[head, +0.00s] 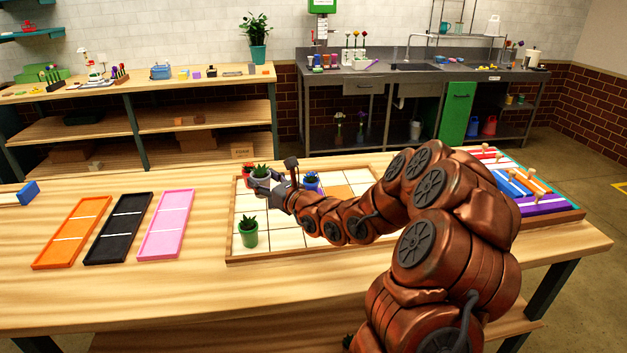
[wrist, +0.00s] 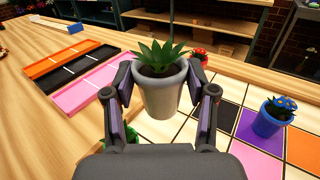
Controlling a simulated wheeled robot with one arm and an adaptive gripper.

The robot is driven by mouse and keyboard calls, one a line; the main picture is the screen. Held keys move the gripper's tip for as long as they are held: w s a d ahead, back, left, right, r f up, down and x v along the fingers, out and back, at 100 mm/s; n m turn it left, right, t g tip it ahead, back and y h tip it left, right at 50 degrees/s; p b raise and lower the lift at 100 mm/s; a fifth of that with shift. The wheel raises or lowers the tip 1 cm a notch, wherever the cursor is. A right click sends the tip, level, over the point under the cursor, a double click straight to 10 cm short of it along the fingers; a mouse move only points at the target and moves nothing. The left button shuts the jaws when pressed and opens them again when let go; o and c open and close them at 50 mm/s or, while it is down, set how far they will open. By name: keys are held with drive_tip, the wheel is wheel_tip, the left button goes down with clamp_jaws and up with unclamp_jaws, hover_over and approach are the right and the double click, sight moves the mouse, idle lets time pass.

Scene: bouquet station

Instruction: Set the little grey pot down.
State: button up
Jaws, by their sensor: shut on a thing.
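The little grey pot (wrist: 160,92) holds a spiky green plant. My gripper (wrist: 160,85) is shut on it, one finger on each side, in the wrist view. In the head view my gripper (head: 265,182) is over the left part of the tiled grid board (head: 272,238), with the plant of the grey pot (head: 261,170) showing above the fingers. The pot looks upright. I cannot tell whether its base touches the board.
A green pot (head: 248,232) stands on the board's near left. A red pot (wrist: 199,58) is just behind the grey pot. A blue pot (wrist: 270,120) stands to the right. Orange (head: 72,232), black (head: 118,228) and pink (head: 166,223) trays lie to the left. Several tiles are bare.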

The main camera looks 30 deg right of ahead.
drive_tip(key=s+d+f+y+p, duration=0.1)
drive_tip(key=d+f, duration=0.1)
drive_tip(key=d, duration=0.6)
drive_tip(key=d+f, duration=0.3)
drive_tip(key=d, duration=0.5)
drive_tip(key=shift+n, duration=0.4)
drive_tip(key=shift+s+d+f+b, duration=0.15)
drive_tip(key=shift+f+b, duration=0.45)
drive_tip(key=shift+f, duration=1)
drive_tip(key=shift+s+f+b, duration=0.1)
drive_tip(key=shift+f+b, duration=0.5)
drive_tip(key=shift+f, duration=1)
drive_tip(key=shift+f+b, duration=0.35)
drive_tip(key=shift+f, duration=0.15)
drive_tip(key=shift+f, duration=0.4)
